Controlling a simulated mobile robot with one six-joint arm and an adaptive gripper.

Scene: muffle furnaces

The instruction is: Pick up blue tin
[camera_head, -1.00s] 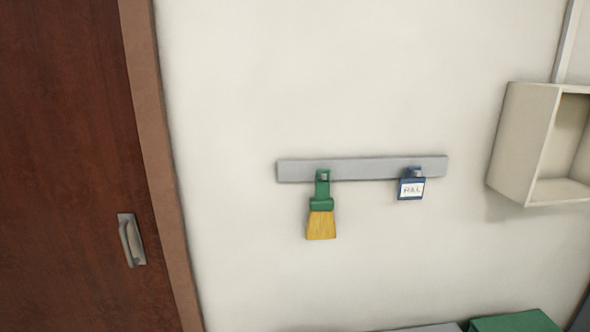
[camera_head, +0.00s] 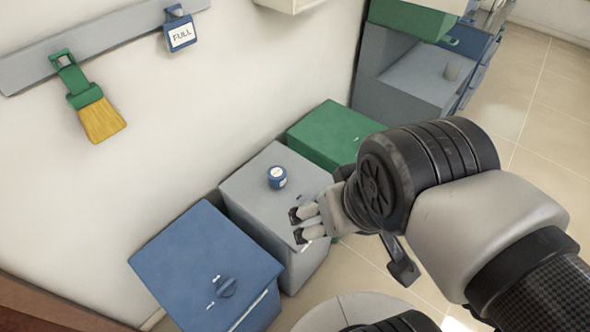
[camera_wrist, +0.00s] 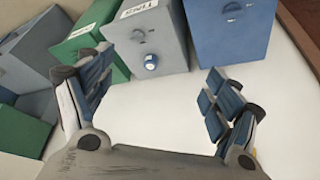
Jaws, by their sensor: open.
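A small blue tin (camera_head: 277,177) with a pale label stands on top of the grey box in the head view. In the wrist view the tin (camera_wrist: 150,63) shows between the fingers and beyond them, its pale round face towards the camera. My gripper (camera_head: 297,226) is over the grey box's front right part in the head view, a little below and right of the tin in the picture and apart from it. In the wrist view my gripper (camera_wrist: 153,82) is open and empty, with fingers wide apart.
The grey box (camera_head: 250,190) stands between a blue box (camera_head: 190,260) and a green box (camera_head: 335,130) along the wall. A brush (camera_head: 95,110) and a blue tag marked FULL (camera_head: 180,33) hang on a wall rail. Grey furniture (camera_head: 410,85) stands beyond. Floor shows at right.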

